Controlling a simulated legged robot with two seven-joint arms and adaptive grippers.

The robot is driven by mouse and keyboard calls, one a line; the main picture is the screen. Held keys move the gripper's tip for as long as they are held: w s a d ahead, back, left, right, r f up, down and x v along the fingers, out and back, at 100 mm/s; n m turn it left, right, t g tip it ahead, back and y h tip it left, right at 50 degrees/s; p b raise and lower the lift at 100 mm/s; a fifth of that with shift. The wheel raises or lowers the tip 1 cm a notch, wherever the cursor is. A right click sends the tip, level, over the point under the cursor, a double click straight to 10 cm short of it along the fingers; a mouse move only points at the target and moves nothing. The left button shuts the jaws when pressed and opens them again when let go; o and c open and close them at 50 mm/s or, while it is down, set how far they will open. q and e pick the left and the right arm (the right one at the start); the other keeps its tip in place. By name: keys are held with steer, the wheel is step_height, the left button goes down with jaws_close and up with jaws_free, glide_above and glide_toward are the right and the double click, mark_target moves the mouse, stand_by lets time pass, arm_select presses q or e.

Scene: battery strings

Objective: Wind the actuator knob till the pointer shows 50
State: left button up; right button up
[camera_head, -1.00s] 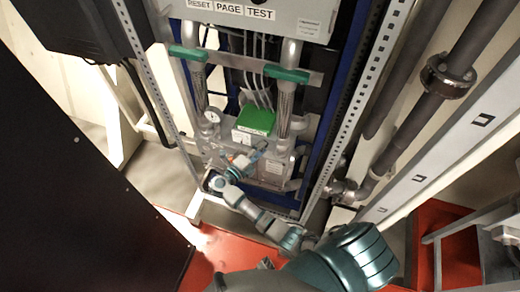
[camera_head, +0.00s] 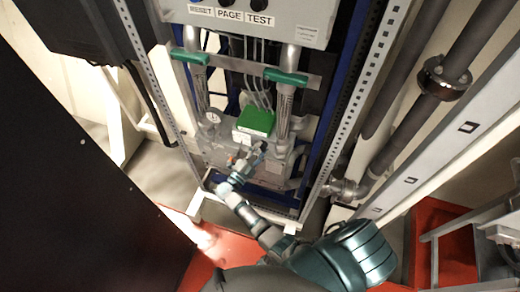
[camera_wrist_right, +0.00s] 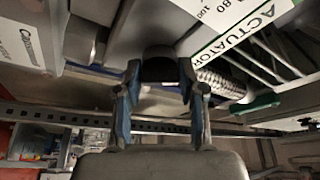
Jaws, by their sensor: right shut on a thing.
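My right gripper (camera_head: 250,154) reaches up to the front of the unit below the green block (camera_head: 256,121). In the right wrist view my right gripper (camera_wrist_right: 159,72) has its two fingers shut on a dark round knob (camera_wrist_right: 158,62), one finger on each side. In the head view the knob is hidden by the gripper. The white ACTUATOR label (camera_wrist_right: 243,28) shows beside it, tilted, with part of a scale (camera_wrist_right: 222,8) reading 80 and 100 at the top edge. I cannot make out the pointer. My left gripper is not in view.
Green-handled valves (camera_head: 286,77) and hoses are above. Perforated rack posts (camera_head: 345,125) flank the unit. Thick pipes (camera_head: 405,120) run at right, and a black panel (camera_head: 70,200) fills the lower left.

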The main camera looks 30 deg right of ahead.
steer(key=shift+s+f+n, duration=0.1)
steer(key=shift+f+n, duration=0.25)
steer(key=shift+n, duration=0.05)
steer(key=o, duration=0.9)
steer(key=shift+o, duration=1.2)
steer(key=shift+r, duration=0.15)
steer(key=v, duration=1.2)
